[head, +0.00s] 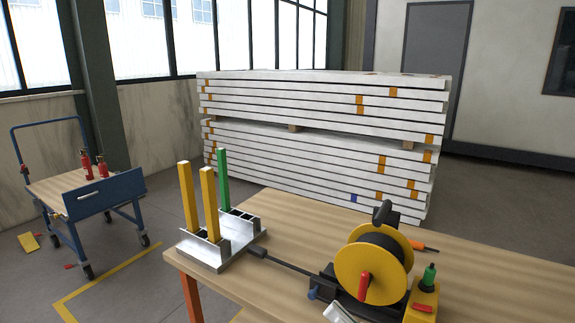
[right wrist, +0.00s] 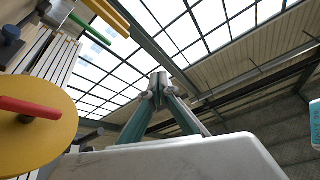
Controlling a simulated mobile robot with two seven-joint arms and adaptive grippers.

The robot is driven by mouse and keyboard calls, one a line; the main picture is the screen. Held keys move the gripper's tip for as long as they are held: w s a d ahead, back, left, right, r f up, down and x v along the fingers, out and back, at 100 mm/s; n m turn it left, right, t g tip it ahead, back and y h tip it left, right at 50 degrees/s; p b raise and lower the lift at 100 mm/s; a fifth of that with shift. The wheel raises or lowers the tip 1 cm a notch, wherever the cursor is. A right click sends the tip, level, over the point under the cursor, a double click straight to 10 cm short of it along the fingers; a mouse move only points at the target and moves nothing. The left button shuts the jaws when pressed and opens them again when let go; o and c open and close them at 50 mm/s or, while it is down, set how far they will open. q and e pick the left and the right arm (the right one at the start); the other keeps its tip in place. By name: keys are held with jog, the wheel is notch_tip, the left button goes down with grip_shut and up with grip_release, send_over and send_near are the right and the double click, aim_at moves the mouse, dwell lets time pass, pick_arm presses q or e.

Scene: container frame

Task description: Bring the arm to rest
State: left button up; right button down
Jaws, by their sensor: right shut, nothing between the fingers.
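My right gripper (right wrist: 158,84) shows in the right wrist view, with its two teal and grey fingers drawn together at the tips. It is shut and empty. Beyond it are only the windows and roof, and a yellow disc with a red handle (right wrist: 30,108) lies to its left. In the head view only a small pale part at the bottom edge, in front of the spool, may belong to my right arm; the fingers cannot be made out there. My left gripper is in neither view.
The wooden table (head: 290,235) carries a yellow-flanged black spool (head: 365,275) and a metal holder (head: 205,252) with upright yellow and green bars. A yellow box (head: 421,303) stands right of the spool. A blue cart (head: 100,197) and stacked white boards (head: 320,130) stand beyond.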

jog(key=w+d+f+h, duration=0.1)
jog(key=d+f+h, duration=0.35)
jog(key=f, duration=0.55)
jog(key=d+f+h, duration=0.4)
jog(key=d+f, duration=0.1)
jog(key=f, duration=0.6)
jog(key=s+d+f+n+g+h, duration=0.1)
jog(key=s+d+f, duration=0.4)
jog(key=f, duration=0.5)
jog(key=s+d+f+n+g+h, duration=0.2)
jog(key=s+d+f+h, duration=0.3)
jog(key=f, duration=0.5)
jog(key=shift+s+d+f+g+h, duration=0.2)
jog(key=shift+s+f+g+h, duration=0.15)
jog(key=shift+s+g, duration=0.55)
jog(key=c, duration=2.8)
grip_release()
jog(key=a+r+m, duration=0.1)
jog(key=a+m, duration=0.2)
jog(key=a, duration=0.5)
jog(key=shift+w+t, duration=0.3)
jog(key=shift+t, duration=0.1)
jog(key=o, duration=0.5)
jog(key=shift+a+r, duration=0.15)
jog(key=shift+a, duration=0.1)
jog(key=shift+c, duration=0.2)
jog(key=shift+w, duration=0.1)
